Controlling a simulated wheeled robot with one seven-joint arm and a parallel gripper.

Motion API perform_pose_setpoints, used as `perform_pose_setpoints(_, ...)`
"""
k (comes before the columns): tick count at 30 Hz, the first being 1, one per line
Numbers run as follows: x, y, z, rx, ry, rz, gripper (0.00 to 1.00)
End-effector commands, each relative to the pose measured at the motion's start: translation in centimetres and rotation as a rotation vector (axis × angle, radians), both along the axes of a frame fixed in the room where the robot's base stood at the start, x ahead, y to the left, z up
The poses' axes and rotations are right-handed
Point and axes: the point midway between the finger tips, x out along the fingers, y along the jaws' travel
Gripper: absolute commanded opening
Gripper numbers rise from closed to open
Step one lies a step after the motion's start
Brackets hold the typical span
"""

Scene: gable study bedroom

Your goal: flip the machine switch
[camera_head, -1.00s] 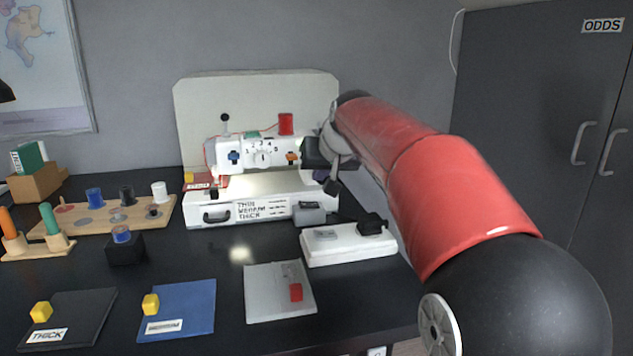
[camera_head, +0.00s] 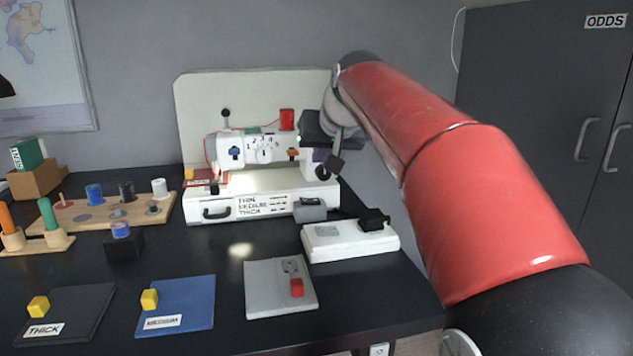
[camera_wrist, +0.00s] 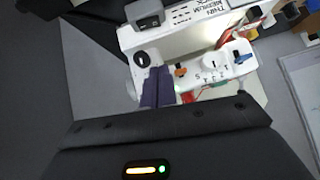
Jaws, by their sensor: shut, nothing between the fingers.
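The white sewing machine (camera_head: 225,150) stands at the back of the black table, with a numbered dial (camera_head: 264,151) on its front. A small green light (camera_head: 298,139) glows near its upper right end and also shows in the wrist view (camera_wrist: 178,88). A dark round part (camera_wrist: 141,59) sits on the machine's white right end in the wrist view; I cannot tell whether it is the switch. My gripper (camera_wrist: 158,70) is shut and empty, its purple fingers together beside that end. In the head view, my arm and gripper partly hide the machine's right end.
A grey box (camera_head: 310,210) and a white pedal-like unit (camera_head: 345,242) stand right of the machine's base. Grey (camera_head: 265,305), blue (camera_head: 195,310) and black (camera_head: 75,315) mats lie in front. A spool board (camera_head: 75,215) is at left. A dark cabinet (camera_head: 545,90) stands at right.

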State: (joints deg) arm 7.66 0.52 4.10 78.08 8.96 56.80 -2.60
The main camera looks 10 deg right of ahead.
Motion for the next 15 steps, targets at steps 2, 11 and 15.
perform_pose_setpoints(2,0.0,0.0,0.1,0.000,-0.001,-0.002,0.00)
perform_pose_setpoints(11,0.6,0.0,-0.6,0.000,0.002,-0.001,0.00)
perform_pose_setpoints(15,2.1,0.3,-2.2,0.001,0.004,0.000,0.00)
